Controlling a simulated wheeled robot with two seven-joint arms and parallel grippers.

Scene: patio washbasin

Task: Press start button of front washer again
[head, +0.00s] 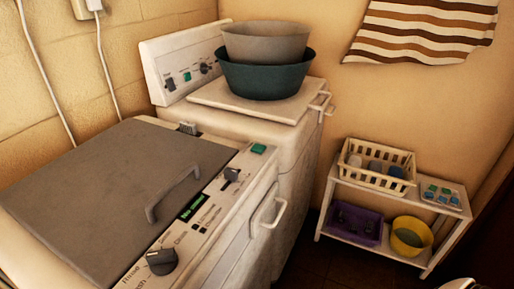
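The front washer (110,185) fills the lower left, with its grey lid closed and a grey handle (172,195) on the lid. Its sloped white control panel carries a green button (258,149) at the far end, a dark switch (231,174), a small display (192,206) with lit green text too small to read surely, and a dark round knob (161,262) at the near end. Nothing covers the green button. Neither of my grippers shows clearly. A small pale rounded shape (460,284) is cut off at the bottom right edge, and I cannot tell what it is.
A second white washer (222,122) stands behind, with a grey bowl (265,42) stacked in a teal one (265,77) on top. A low white shelf (330,195) on the right holds a cream basket (355,176), purple bin (354,225) and yellow bucket (400,242). Striped cloth (420,30) hangs above.

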